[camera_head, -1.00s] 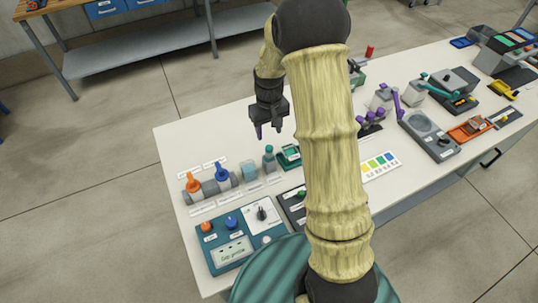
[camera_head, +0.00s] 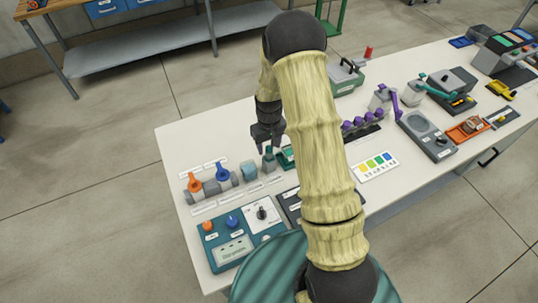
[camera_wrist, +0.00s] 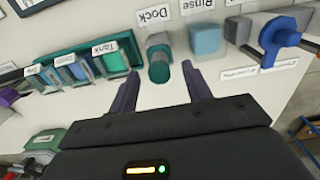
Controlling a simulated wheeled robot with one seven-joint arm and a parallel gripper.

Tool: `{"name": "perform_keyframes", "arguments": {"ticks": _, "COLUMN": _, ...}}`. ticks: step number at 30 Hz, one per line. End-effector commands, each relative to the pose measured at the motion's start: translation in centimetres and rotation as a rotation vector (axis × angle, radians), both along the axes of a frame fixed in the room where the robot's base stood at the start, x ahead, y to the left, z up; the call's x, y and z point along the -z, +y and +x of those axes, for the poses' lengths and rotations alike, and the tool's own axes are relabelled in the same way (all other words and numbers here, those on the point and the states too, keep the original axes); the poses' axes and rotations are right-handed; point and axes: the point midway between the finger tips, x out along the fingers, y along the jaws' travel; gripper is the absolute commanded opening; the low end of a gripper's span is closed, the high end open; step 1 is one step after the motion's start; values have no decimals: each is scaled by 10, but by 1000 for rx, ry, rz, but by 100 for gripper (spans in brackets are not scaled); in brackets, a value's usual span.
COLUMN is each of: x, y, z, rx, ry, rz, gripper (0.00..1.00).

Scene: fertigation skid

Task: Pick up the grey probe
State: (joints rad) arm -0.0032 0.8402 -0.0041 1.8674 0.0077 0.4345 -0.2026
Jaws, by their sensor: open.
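A grey cylinder with a teal end (camera_wrist: 159,60) stands by the "Dock" label in the wrist view; it looks like the grey probe. It also shows in the head view (camera_head: 268,160), just below my gripper. My gripper (camera_head: 268,143) is open and points down at it. In the wrist view the two dark fingertips (camera_wrist: 160,80) are spread either side of the cylinder's near end, with nothing gripped. I cannot tell whether the fingers are level with it or above it.
A light blue "Rinse" block (camera_wrist: 206,38) and a blue-handled valve (camera_wrist: 280,33) stand right of the cylinder in the wrist view. A teal "Tank" box (camera_wrist: 115,60) is close on the left. A teal control panel (camera_head: 238,250) lies at the bench's near edge.

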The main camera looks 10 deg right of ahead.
Motion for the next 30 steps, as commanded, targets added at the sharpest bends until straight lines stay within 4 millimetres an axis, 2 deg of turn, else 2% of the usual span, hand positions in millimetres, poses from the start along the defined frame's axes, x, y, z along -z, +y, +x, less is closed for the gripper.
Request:
{"name": "perform_keyframes", "arguments": {"ticks": 7, "x": 25, "y": 0, "z": 1, "rx": 0, "ry": 1, "rz": 0, "gripper": 49}}
{"name": "perform_keyframes", "arguments": {"ticks": 23, "x": 26, "y": 0, "z": 1, "rx": 0, "ry": -1, "rz": 0, "gripper": 49}}
{"name": "perform_keyframes", "arguments": {"ticks": 24, "x": 26, "y": 0, "z": 1, "rx": 0, "ry": -1, "rz": 0, "gripper": 47}}
{"name": "perform_keyframes", "arguments": {"ticks": 30, "x": 26, "y": 0, "z": 1, "rx": 0, "ry": -1, "rz": 0, "gripper": 8}}
